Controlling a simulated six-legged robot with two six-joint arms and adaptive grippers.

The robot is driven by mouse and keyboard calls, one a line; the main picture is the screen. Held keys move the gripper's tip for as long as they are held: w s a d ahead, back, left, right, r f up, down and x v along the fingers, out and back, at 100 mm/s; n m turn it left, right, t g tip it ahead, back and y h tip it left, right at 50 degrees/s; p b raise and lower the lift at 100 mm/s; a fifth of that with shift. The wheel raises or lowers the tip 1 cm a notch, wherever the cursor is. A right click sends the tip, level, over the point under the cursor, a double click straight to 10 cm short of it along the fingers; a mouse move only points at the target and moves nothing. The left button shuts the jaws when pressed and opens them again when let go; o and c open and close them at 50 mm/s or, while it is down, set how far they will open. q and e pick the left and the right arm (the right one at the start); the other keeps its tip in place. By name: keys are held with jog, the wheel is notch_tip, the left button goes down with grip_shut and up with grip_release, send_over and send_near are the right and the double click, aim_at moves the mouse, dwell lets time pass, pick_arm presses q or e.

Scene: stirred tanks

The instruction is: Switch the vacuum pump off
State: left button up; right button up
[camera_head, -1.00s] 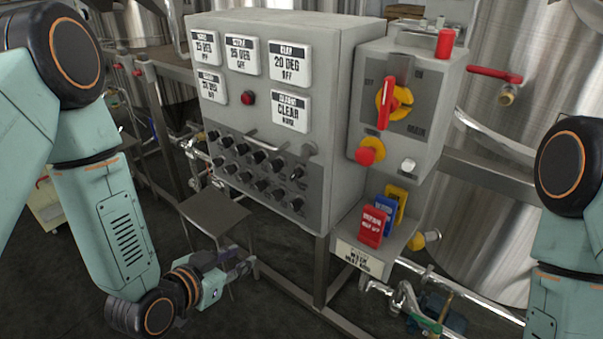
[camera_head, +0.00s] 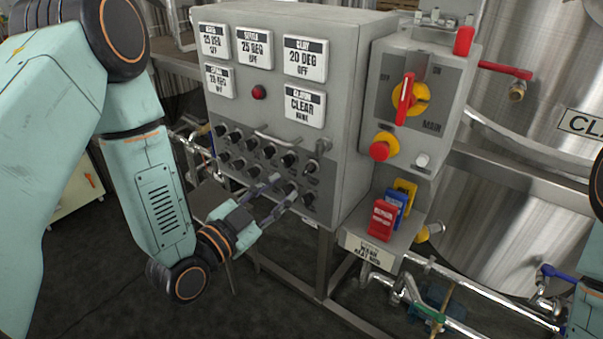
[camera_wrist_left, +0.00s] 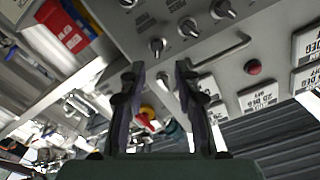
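The grey control cabinet (camera_head: 345,130) carries rows of black knobs (camera_head: 250,142) on its lower front. I cannot read which one belongs to the vacuum pump. My left gripper (camera_head: 281,197) is in front of the lower right of these rows, with its fingers apart and nothing between them. It hides some of the lower knobs. In the left wrist view the two dark fingers (camera_wrist_left: 158,70) are spread, and a knob (camera_wrist_left: 157,46) shows just beyond the gap between their tips. I cannot tell whether they touch it. My right gripper is out of view.
A curved metal handle (camera_head: 276,143) sticks out above the knobs. The main switch box (camera_head: 430,95) with a red-and-yellow rotary handle (camera_head: 406,98) is on the right, above red, blue and yellow tags (camera_head: 383,221). Pipes (camera_head: 450,318) run below, and a steel tank (camera_head: 540,90) stands behind.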

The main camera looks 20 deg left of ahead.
aim_at(305, 172)
pick_arm(q)
jog(key=x, duration=0.6)
jog(key=shift+w+d+f, duration=0.1)
jog(key=shift+d, duration=0.1)
jog(key=shift+w+d, duration=0.1)
jog(key=shift+w, duration=0.4)
jog(key=shift+w+d, duration=0.25)
jog(key=shift+d, duration=0.05)
jog(key=shift+a, duration=0.2)
jog(key=c, duration=0.3)
grip_shut()
